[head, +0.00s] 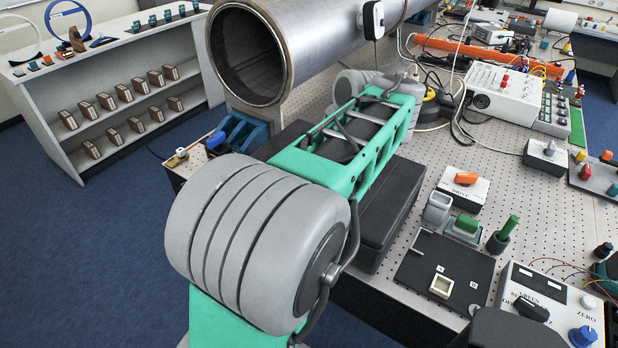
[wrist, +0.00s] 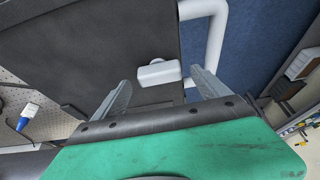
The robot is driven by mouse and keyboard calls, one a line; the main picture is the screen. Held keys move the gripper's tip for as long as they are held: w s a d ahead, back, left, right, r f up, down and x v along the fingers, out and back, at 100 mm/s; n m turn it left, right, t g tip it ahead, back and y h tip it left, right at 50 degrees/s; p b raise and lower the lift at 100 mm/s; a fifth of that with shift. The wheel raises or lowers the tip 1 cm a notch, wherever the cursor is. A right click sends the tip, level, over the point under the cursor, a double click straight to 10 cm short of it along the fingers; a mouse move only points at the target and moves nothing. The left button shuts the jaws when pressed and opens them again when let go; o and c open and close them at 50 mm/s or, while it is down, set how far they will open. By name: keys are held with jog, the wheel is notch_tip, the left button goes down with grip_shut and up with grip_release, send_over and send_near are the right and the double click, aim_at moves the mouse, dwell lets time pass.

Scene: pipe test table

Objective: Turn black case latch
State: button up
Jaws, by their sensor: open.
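The black case (head: 392,205) lies on the perforated table behind my arm in the head view, which hides part of it. In the wrist view the dark case (wrist: 85,45) fills the upper left. A pale grey latch (wrist: 158,73) sits at its edge. My gripper (wrist: 161,80) is open, with one finger on each side of the latch in the picture. Whether either finger touches the latch cannot be told. My arm hides the gripper and the latch in the head view.
A pale bent bar (wrist: 212,30) stands beside the case edge, close to the right finger in the picture. A large metal pipe (head: 300,45) lies behind my arm. A black plate (head: 440,270) and a control box (head: 550,305) are on the table at right.

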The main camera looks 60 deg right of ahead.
jog(key=p+v, duration=0.1)
jog(key=v, duration=0.5)
jog(key=shift+p, duration=0.35)
jog(key=w+a+f, duration=0.2)
jog(key=w+a, duration=1.3)
jog(key=w, duration=0.4)
jog(key=a+f+n, duration=0.1)
jog(key=a+f, duration=0.2)
jog(key=a, duration=0.8)
jog(key=a+f, duration=0.4)
jog(key=a, duration=0.7)
jog(key=shift+w+a+n+y, duration=0.2)
jog(key=shift+n+y, duration=0.1)
jog(key=shift+n, duration=0.1)
jog(key=shift+f, duration=0.15)
